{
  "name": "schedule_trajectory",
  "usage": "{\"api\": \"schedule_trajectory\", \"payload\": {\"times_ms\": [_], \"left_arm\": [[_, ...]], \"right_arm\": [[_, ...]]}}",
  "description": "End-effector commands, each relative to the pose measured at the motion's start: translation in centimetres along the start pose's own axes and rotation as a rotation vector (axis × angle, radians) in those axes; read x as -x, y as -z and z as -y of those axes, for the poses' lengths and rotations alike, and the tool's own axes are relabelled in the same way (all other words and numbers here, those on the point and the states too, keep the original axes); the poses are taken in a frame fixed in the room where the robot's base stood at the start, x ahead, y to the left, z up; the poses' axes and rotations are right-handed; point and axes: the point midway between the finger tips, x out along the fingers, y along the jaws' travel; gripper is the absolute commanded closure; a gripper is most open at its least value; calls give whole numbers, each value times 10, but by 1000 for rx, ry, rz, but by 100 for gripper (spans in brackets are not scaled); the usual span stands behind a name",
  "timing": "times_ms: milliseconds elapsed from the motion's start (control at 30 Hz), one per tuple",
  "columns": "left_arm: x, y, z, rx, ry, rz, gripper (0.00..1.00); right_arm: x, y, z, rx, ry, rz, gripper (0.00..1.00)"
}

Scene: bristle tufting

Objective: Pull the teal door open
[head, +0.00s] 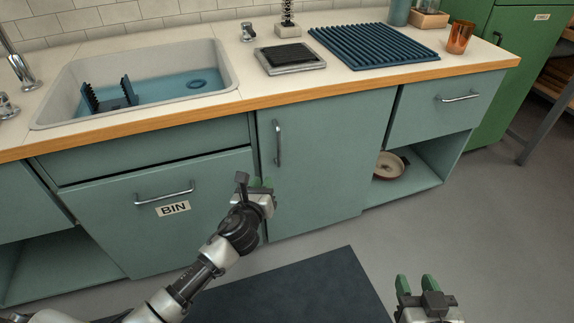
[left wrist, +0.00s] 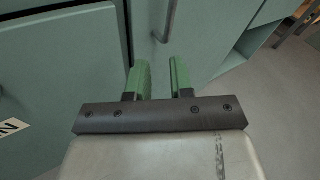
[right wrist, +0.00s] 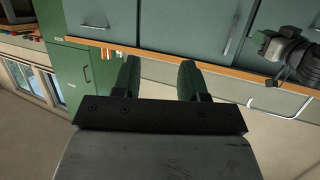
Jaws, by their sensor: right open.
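The teal door (head: 325,150) is in the middle of the counter front in the head view and looks closed. Its upright silver handle (head: 277,142) is near its left edge; the handle also shows ahead of the fingers in the left wrist view (left wrist: 165,22). My left gripper (head: 262,183) is in front of the door, below the handle; its green fingers (left wrist: 161,78) are apart with nothing between them. My right gripper (head: 416,281) is low at the right over the floor, open and empty, well away from the door.
The BIN drawer (head: 210,200) is left of the door. An open cubby with a pan (head: 388,166) is to its right, under a small drawer (head: 445,107). The wooden counter edge (head: 300,95) runs above. A dark mat (head: 310,290) lies on the floor.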

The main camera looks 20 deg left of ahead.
Motion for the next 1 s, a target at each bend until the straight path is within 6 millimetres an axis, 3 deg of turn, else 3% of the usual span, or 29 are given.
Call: {"api": "schedule_trajectory", "payload": {"times_ms": [133,333,800,1000], "left_arm": [[-1,-23,12,-174,24,106,78],[-9,-34,16,-220,25,130,78],[-82,-41,19,-214,25,128,78],[-100,-43,19,-214,25,126,78]], "right_arm": [[15,21,1,0,1,-88,57],[20,38,2,-1,4,-161,57],[37,96,12,-12,34,-667,57],[50,111,15,-19,42,-828,57]]}}
